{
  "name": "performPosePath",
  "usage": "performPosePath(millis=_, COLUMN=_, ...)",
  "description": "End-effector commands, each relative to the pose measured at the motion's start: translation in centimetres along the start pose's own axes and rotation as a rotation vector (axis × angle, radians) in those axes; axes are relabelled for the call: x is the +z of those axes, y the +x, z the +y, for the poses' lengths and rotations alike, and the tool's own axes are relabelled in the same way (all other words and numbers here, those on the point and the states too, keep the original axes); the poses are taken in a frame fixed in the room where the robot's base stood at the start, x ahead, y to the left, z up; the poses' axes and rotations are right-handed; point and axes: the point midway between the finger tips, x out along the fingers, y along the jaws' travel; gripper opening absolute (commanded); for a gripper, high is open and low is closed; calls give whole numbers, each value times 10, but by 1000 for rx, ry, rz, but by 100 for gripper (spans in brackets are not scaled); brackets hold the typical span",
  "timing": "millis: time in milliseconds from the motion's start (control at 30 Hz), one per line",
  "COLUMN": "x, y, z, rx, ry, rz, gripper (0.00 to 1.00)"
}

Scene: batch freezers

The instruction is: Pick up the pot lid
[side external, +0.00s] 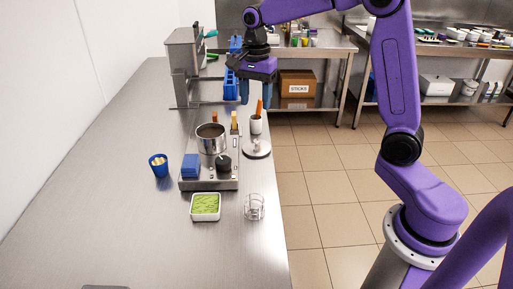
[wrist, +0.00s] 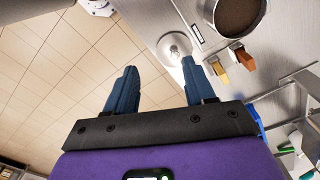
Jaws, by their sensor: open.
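The pot lid (side external: 257,149) is a round, shiny metal disc with a small knob. It lies on the steel counter near its right edge, to the right of the pot (side external: 210,131). In the wrist view the lid (wrist: 172,47) shows beyond my fingertips, nearer the right finger. My gripper (side external: 256,101) is open and empty, pointing down above the counter, higher than the lid and apart from it. Its two blue fingers (wrist: 159,66) are spread in the wrist view. The pot (wrist: 240,17) holds something brown.
A white cup (side external: 256,125) with orange items stands just behind the lid, below my gripper. Near the pot are a blue block (side external: 190,166), a dark round item (side external: 223,163), a green-filled white dish (side external: 205,206), a wire holder (side external: 254,207) and a blue cup (side external: 158,165). The counter's front is mostly clear.

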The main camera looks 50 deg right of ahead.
Motion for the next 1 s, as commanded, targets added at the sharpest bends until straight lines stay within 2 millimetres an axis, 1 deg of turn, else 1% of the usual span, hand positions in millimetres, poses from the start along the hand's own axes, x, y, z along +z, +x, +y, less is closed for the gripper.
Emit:
performPosePath(millis=33, x=-16, y=0, z=-8, rx=1, ry=104, rz=0, gripper=54)
performPosePath(millis=100, x=-34, y=0, z=-15, rx=3, ry=235, rz=0, gripper=54)
performPosePath(millis=200, x=-55, y=0, z=-21, rx=4, ry=376, rz=0, gripper=54)
performPosePath(millis=300, x=-67, y=0, z=-23, rx=6, ry=458, rz=1, gripper=54)
performPosePath(millis=367, x=-70, y=2, z=-24, rx=6, ry=481, rz=1, gripper=54)
performPosePath(millis=467, x=-72, y=11, z=-23, rx=9, ry=493, rz=0, gripper=54)
performPosePath(millis=567, x=-71, y=28, z=-22, rx=10, ry=491, rz=0, gripper=54)
performPosePath(millis=900, x=-71, y=92, z=-22, rx=10, ry=490, rz=1, gripper=54)
performPosePath(millis=1000, x=-71, y=107, z=-22, rx=9, ry=489, rz=1, gripper=54)
